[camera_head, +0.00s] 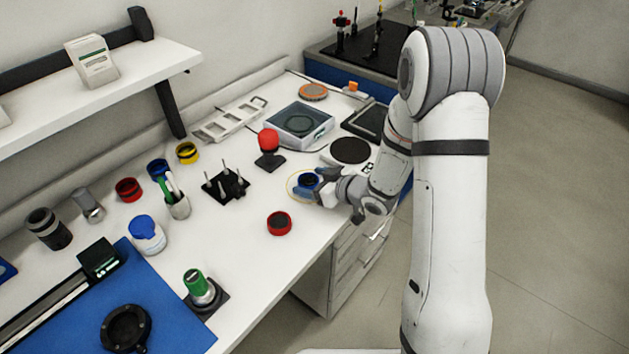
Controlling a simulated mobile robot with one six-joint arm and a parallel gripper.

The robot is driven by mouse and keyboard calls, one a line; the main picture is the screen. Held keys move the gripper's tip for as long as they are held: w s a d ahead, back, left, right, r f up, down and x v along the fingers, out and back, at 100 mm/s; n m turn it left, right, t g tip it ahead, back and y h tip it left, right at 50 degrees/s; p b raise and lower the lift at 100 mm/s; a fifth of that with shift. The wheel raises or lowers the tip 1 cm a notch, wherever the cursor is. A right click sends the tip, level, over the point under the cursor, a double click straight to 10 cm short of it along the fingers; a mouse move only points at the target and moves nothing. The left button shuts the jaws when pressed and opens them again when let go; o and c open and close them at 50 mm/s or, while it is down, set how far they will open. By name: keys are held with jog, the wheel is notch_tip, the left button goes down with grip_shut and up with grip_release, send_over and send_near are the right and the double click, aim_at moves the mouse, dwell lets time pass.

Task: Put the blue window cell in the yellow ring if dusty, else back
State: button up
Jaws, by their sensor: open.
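A blue cell (308,179) with a dark middle sits on the white bench, inside a thin yellow ring (289,188) marked on the bench top. My gripper (320,187) is at the right side of this cell, with its jaws open; it hides part of the cell and of the ring. I cannot tell whether the jaws touch the cell. Dust on the window is too small to tell. Another blue round piece (157,167) stands at the back left, behind a pen cup.
A red cell (279,222) lies in front of the ring. A red-topped tool (269,143), a black pegged stand (227,185) and a black disc (350,151) stand around it. A yellow-banded piece (187,152) and a red one (128,188) are further left. The bench front between is clear.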

jog(key=shift+r, duration=0.25)
jog(key=v, duration=1.2)
jog(key=shift+w, duration=0.1)
jog(key=d+r+m+t+h, duration=0.1)
jog(key=d+r+m+h, duration=0.6)
jog(key=d+h, duration=0.4)
jog(key=s+a+r+m+g, duration=0.1)
jog(key=s+r+g, duration=0.1)
jog(key=s, duration=0.8)
jog(key=s+a+r+m+g, duration=0.2)
jog(key=s+r+g, duration=0.1)
jog(key=s, duration=0.6)
jog(key=shift+s+g, duration=0.35)
jog(key=shift+g, duration=0.35)
jog(key=shift+r, duration=0.15)
